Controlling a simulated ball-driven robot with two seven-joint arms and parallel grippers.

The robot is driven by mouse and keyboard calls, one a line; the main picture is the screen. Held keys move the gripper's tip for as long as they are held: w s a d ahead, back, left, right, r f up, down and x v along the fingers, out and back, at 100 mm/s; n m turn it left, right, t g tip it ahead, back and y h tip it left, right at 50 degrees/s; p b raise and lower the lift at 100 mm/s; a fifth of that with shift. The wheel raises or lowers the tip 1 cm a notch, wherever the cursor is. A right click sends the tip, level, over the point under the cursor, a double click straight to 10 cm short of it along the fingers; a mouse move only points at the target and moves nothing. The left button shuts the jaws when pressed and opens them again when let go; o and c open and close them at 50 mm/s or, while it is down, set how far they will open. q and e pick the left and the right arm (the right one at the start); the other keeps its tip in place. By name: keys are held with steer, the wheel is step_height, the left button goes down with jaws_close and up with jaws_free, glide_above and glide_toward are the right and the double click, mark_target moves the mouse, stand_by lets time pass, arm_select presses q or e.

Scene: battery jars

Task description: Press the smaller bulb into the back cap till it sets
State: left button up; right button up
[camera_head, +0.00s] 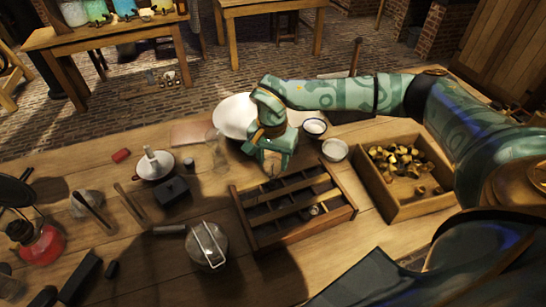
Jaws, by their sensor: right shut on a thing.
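My right gripper (272,168) comes in from the right and points down over the back edge of the slatted wooden rack (262,240). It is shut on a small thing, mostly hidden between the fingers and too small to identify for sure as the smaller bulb. The rack has dark compartments, and a small pale round piece (315,210) sits in one near its right end. I cannot make out the back cap; the gripper may hide it. Whether the held thing touches anything below cannot be told. My left gripper is not in view.
A wooden box of brass-coloured pieces (390,212) stands right of the rack. Two bowls (315,127) (334,150) and a white plate (232,112) lie behind. A lidded metal pot (207,247), a dark block (173,191), a candle dish (155,165) and a red lamp (42,245) crowd the left.

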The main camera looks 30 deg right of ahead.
steer(key=shift+s+f+p, duration=0.1)
steer(key=shift+f+p, duration=0.55)
steer(key=shift+f, duration=0.55)
stand_by(5.3)
stand_by(0.6)
steer(key=o, duration=1.2)
steer(key=shift+c, duration=0.2)
steer(key=shift+r, duration=0.1)
